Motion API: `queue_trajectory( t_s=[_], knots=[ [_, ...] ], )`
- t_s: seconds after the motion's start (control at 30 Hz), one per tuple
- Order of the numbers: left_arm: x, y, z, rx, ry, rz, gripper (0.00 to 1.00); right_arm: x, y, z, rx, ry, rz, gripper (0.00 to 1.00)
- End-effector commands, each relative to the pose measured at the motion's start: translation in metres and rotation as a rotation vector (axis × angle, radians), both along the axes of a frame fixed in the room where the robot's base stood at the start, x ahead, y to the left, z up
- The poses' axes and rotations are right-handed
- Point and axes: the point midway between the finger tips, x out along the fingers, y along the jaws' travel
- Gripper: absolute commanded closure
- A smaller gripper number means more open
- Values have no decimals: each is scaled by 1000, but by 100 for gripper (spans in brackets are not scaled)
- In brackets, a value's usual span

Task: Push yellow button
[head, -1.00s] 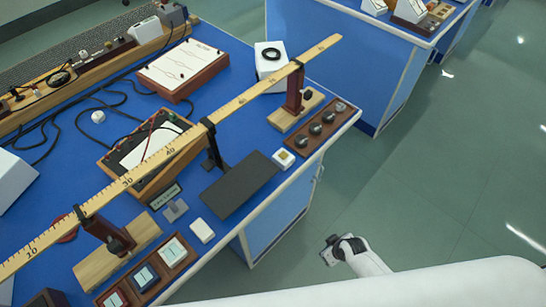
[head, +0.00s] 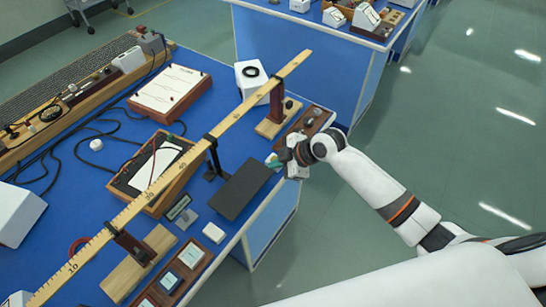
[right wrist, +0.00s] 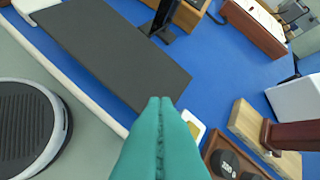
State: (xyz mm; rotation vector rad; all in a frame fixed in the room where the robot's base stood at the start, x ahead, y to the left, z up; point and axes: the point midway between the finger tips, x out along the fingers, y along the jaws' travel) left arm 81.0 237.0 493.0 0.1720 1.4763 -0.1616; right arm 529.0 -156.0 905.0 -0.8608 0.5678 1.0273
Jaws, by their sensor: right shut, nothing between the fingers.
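The yellow button is a small yellow pad on a white square box (right wrist: 194,126). In the right wrist view it lies just right of my right gripper's fingers, partly covered by them. In the head view my right gripper and wrist hide most or all of it. My right gripper (head: 272,163) has teal fingers, shut and empty, over the blue bench near its front edge, at the right end of the dark plate. The right wrist view shows the shut fingertips (right wrist: 160,101) beside the plate's edge. I cannot tell whether they touch the button. My left gripper is out of view.
The dark grey plate (head: 243,189) lies left of the gripper. A brown strip with round dark knobs (right wrist: 228,163) and a wooden ruler stand (head: 276,121) are close on the right. The long ruler (head: 225,122) crosses above the bench. Open floor lies beyond the front edge.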

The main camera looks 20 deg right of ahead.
Motion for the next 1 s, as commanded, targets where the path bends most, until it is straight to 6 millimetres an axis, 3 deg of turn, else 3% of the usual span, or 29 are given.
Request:
queue_trajectory(
  t_s=[0.1, 0.3, 0.73, 1.0],
  knots=[
    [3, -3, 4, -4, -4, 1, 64, 31, -13, 30, -22, -87, 84, 100],
    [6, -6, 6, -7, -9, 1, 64, 54, -23, 56, -35, -165, 158, 100],
    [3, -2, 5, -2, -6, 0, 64, 57, -25, 60, -37, -178, 170, 100],
    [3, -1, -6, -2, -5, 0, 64, 57, -25, 44, -37, -176, 169, 100]
  ],
)
